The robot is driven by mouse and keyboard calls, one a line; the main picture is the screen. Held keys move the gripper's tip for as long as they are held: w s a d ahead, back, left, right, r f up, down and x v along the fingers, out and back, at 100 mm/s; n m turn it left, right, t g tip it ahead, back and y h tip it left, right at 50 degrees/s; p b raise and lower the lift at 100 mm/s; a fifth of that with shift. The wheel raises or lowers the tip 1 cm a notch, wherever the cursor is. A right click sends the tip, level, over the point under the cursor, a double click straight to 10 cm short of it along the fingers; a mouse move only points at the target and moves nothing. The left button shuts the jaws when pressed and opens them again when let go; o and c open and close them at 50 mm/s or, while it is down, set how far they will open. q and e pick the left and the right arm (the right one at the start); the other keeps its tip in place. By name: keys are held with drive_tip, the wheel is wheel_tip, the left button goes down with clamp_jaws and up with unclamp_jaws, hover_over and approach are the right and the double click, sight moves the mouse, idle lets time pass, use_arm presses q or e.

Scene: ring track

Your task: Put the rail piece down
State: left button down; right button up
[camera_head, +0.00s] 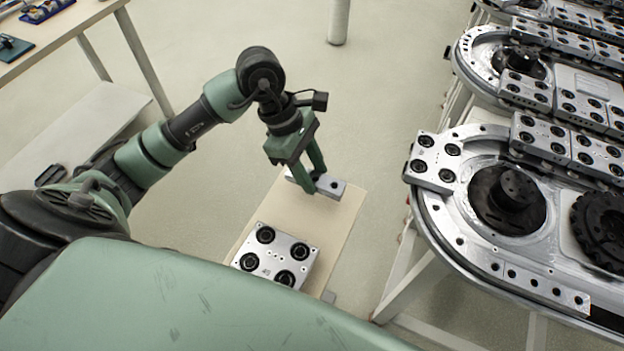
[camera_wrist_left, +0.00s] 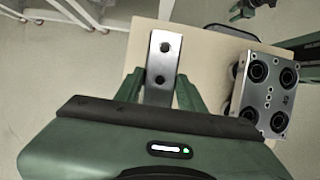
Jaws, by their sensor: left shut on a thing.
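The rail piece (camera_head: 329,187) is a short grey metal bar with dark holes. My left gripper (camera_head: 318,183) is shut on it, over the far part of a small beige table (camera_head: 255,213). In the left wrist view the rail piece (camera_wrist_left: 162,62) sits between the two green fingers (camera_wrist_left: 160,92), with its far end sticking out past them. I cannot tell whether its underside touches the tabletop. My right gripper is in neither view.
A square metal carriage plate (camera_head: 276,256) with several black rollers lies on the near part of the small table. The ring track (camera_head: 455,235) with more carriages stands to the right. A wooden workbench (camera_head: 60,28) is at the upper left.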

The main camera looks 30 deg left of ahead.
use_arm(q)
wheel_tip(320, 180, down, 3)
drive_tip(key=shift+f, duration=0.2)
drive_tip(key=shift+f, duration=0.2)
drive_tip(key=c, duration=0.9)
unclamp_jaws()
drive_tip(key=shift+s, duration=0.1)
drive_tip(key=shift+o, duration=0.2)
drive_tip(key=shift+a, duration=0.1)
